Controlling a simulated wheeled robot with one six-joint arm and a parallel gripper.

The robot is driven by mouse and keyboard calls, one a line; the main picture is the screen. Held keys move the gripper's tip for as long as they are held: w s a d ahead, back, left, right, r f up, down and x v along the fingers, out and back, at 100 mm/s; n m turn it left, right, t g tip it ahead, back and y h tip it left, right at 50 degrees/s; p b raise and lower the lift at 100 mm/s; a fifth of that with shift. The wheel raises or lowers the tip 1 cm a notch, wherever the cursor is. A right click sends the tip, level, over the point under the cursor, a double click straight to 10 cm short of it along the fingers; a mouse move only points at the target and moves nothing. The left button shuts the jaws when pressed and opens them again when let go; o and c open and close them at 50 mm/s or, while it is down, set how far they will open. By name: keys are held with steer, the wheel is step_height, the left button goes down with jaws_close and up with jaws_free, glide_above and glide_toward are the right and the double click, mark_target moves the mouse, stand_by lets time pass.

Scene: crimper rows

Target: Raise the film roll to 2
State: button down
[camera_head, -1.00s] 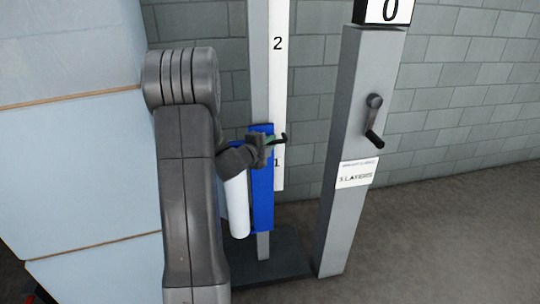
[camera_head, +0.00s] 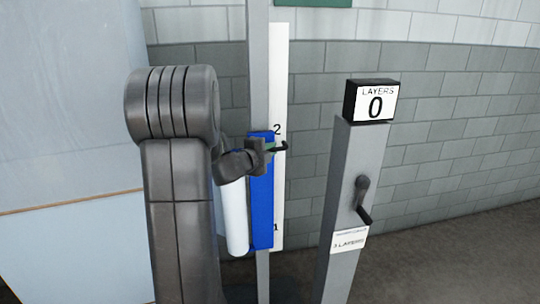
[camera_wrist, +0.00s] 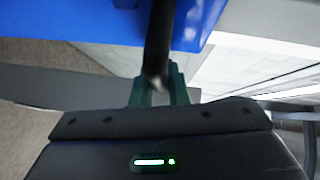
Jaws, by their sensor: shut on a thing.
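The white film roll (camera_head: 236,216) hangs upright on the left of a blue carriage (camera_head: 262,205) on a grey mast. A white scale strip (camera_head: 279,60) beside the mast bears a 2 (camera_head: 277,129) and a 1 (camera_head: 276,227). The carriage's top edge is about level with the 2. My gripper (camera_head: 268,147) is shut on the carriage's black handle (camera_head: 282,147), slightly below the 2. In the wrist view my green fingertips (camera_wrist: 160,88) close around the black handle (camera_wrist: 158,40), in front of the blue carriage (camera_wrist: 205,18). My arm may hide part of the roll.
A grey post (camera_head: 352,190) with a crank (camera_head: 362,198) and a "LAYERS 0" display (camera_head: 372,101) stands to the right. A large pale wrapped load (camera_head: 60,130) stands at left. A block wall (camera_head: 450,110) is behind.

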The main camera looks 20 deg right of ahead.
steer(key=shift+r+p, duration=0.75)
steer(key=shift+r, duration=0.75)
steer(key=c, duration=1.4)
jaws_free()
steer(key=b+v, duration=0.1)
steer(key=v, duration=1.2)
steer(key=shift+s+a+b, duration=0.25)
steer(key=shift+a+b, duration=0.05)
steer(key=shift+a, duration=0.05)
steer(key=p+x, duration=0.1)
steer(key=x, duration=1.3)
steer(key=shift+p, duration=0.3)
steer(key=shift+f, duration=0.2)
